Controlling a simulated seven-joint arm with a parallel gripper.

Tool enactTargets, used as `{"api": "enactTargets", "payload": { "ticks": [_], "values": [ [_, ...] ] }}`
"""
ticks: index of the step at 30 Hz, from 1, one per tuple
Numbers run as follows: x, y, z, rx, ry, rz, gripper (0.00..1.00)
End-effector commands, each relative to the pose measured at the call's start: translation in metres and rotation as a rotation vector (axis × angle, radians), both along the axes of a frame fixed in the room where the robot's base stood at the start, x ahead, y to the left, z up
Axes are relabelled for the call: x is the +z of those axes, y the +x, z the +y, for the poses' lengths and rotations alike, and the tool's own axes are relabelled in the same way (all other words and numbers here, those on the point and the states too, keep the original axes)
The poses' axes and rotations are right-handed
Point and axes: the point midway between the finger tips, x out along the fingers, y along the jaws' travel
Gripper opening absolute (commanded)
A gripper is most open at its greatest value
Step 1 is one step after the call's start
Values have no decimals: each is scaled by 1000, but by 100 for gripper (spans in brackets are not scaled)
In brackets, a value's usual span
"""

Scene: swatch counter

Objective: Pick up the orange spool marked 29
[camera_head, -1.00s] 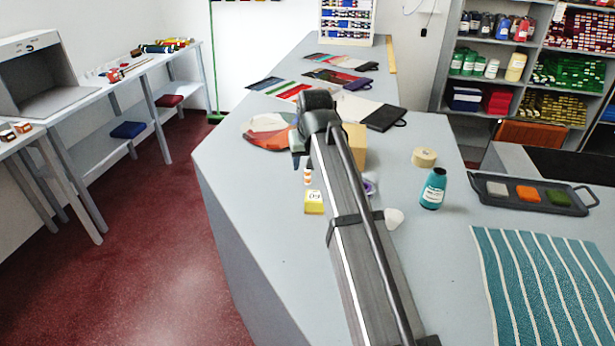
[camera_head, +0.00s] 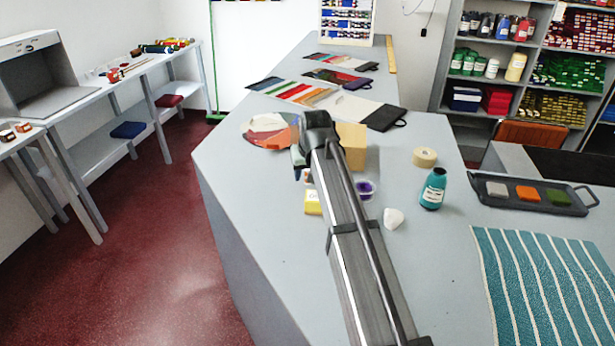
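A small orange and white thing (camera_head: 307,176), which may be the spool, shows as a sliver beside my arm, on the grey counter (camera_head: 235,200). My arm hides most of it, and I cannot read a 29 on it. My gripper (camera_head: 299,163) is at the far end of my arm, just above and left of that sliver. Its fingers are small and partly hidden, so I cannot tell whether they are open, shut or touching anything. A yellow block (camera_head: 313,202) stands just nearer, partly behind my arm.
A tan block (camera_head: 353,148) and a purple-topped jar (camera_head: 366,188) stand close right of my arm. A white lump (camera_head: 393,218), a tape roll (camera_head: 425,157), a teal bottle (camera_head: 433,189) and a dark tray (camera_head: 530,203) lie farther right. The counter's left edge is near.

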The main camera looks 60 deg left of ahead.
Motion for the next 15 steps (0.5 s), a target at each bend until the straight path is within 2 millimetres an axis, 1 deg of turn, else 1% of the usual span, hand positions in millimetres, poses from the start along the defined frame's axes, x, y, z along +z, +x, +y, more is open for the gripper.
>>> {"api": "enactTargets", "payload": {
  "ticks": [1, 2, 15],
  "values": [
    [0, 0, 0, 0, 0, 0, 48],
    [0, 0, 0, 0, 0, 0, 45],
    [0, 0, 0, 0, 0, 0, 3]
  ]
}}
